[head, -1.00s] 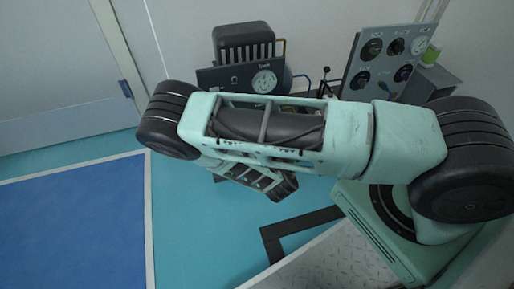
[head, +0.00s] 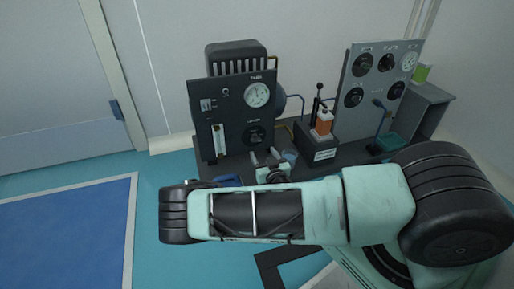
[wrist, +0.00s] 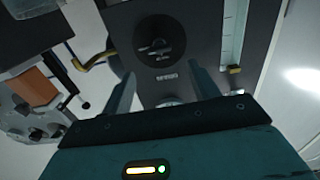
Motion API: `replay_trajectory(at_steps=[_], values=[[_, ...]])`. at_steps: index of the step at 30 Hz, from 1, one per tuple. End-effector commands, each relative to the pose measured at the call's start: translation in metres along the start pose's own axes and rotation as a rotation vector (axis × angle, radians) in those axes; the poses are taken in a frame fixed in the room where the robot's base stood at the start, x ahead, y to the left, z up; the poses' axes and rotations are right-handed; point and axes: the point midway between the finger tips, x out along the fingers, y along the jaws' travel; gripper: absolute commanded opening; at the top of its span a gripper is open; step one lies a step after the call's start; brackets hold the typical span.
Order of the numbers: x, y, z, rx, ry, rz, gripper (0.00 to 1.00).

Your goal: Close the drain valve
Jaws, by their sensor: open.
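My gripper (head: 265,155) is open and empty in front of the black panel (head: 203,95) in the head view. In the wrist view its two fingers (wrist: 163,76) stand apart, with the panel face beyond them. A round black knob (wrist: 158,40) on that panel shows past the fingertips; it also shows in the head view (head: 257,133). Its label is too small to read. No valve is legibly marked as the drain valve, so I cannot tell which part it is. A small pale round part (wrist: 170,103) is partly hidden between the fingers.
A flow tube (head: 219,138) is on the panel's left, a gauge (head: 257,95) above the knob. A grey dial panel (head: 372,85) stands farther right. My arm hides the bench front.

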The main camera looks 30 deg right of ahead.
Motion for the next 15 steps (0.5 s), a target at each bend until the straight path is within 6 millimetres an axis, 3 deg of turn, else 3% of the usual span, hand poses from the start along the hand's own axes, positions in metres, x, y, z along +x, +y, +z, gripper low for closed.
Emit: replay_trajectory(at_steps=[6,15], values=[[0.044,0.000,0.005,0.002,0.002,0.000,0.60],[0.078,0.000,0.002,0.001,-0.001,0.000,0.60]])
